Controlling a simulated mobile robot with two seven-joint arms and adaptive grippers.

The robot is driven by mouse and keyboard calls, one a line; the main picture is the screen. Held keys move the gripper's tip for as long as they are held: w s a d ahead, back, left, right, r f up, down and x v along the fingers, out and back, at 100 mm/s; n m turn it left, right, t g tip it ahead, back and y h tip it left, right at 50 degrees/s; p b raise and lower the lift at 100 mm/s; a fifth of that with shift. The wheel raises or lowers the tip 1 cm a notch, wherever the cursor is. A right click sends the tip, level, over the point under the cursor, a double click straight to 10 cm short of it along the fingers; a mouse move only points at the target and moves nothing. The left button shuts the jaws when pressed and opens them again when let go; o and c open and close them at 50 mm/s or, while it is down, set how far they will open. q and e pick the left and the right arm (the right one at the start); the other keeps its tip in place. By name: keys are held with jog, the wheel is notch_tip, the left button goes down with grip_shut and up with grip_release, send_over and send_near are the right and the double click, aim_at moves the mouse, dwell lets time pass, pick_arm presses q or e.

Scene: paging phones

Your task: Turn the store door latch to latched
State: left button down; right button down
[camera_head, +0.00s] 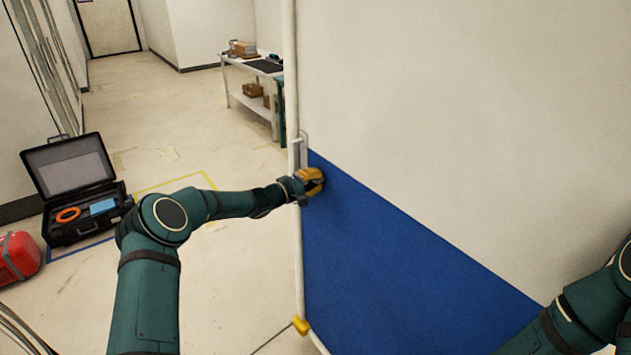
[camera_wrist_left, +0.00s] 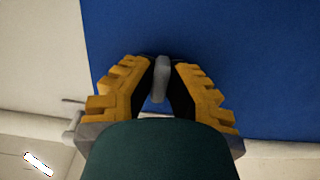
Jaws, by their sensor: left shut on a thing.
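The store door (camera_head: 400,265) is a large panel, white above and blue below, filling the right half of the head view. Its blue face also shows in the left wrist view (camera_wrist_left: 250,60). My left gripper (camera_head: 312,180) is at the door's left edge, near the top of the blue part. In the left wrist view its yellow fingers (camera_wrist_left: 161,82) are shut on the grey door latch (camera_wrist_left: 160,78), a small upright lever between the fingertips. The fingers hide the latch in the head view. My right gripper is out of view; only part of that arm shows at lower right.
An open black case (camera_head: 70,180) with an orange ring and a blue item lies on the floor at left, beside a red container (camera_head: 18,258). A white table (camera_head: 250,68) with boxes stands behind the door edge. The floor between is clear.

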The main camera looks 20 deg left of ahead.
pick_arm(q)
jog(key=n+b, duration=0.2)
jog(key=n, duration=0.1)
jog(key=shift+n, duration=0.3)
jog(key=shift+n+b, duration=0.35)
jog(key=shift+n, duration=0.55)
jog(key=n, duration=0.2)
jog(key=shift+r+n, duration=0.1)
jog(key=shift+n, duration=0.3)
jog(key=n, duration=0.3)
jog(key=shift+n, duration=0.3)
jog(key=n+p, duration=0.2)
jog(key=n, duration=0.3)
jog(key=shift+n, duration=0.4)
jog(key=c, duration=1)
grip_release()
jog(key=shift+d, duration=0.1)
